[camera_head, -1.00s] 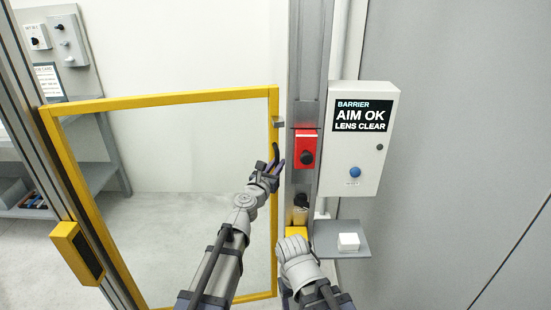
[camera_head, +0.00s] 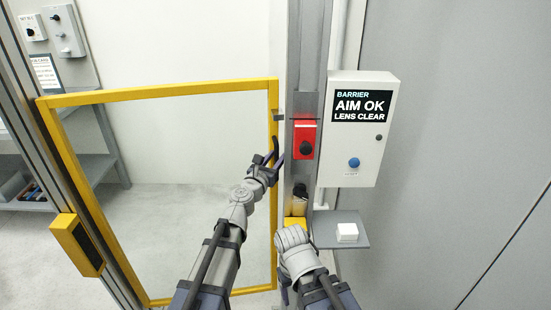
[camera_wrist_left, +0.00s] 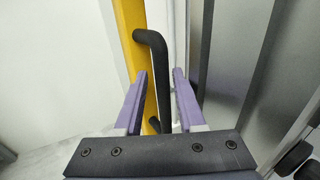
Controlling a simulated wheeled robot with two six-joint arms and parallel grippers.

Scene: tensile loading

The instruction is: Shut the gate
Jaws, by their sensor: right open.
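The gate is a yellow-framed clear panel (camera_head: 160,97). Its right edge stands close beside the grey post (camera_head: 307,60), and I cannot tell whether they touch. A black bar handle (camera_wrist_left: 153,45) is on the gate's right upright; it also shows in the head view (camera_head: 276,147). My left gripper (camera_head: 271,160) is at this handle. In the left wrist view its purple fingers (camera_wrist_left: 160,95) are spread on either side of the handle, with gaps visible. My right gripper (camera_head: 291,238) is lower, in front of the post's base; its fingertips are mostly hidden.
A red switch box (camera_head: 304,138) is on the post. A white barrier box (camera_head: 365,125) reads "AIM OK, LENS CLEAR". A grey shelf (camera_head: 325,239) with a white block (camera_head: 347,232) juts out right of my right gripper. A yellow box (camera_head: 77,244) is on the left post.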

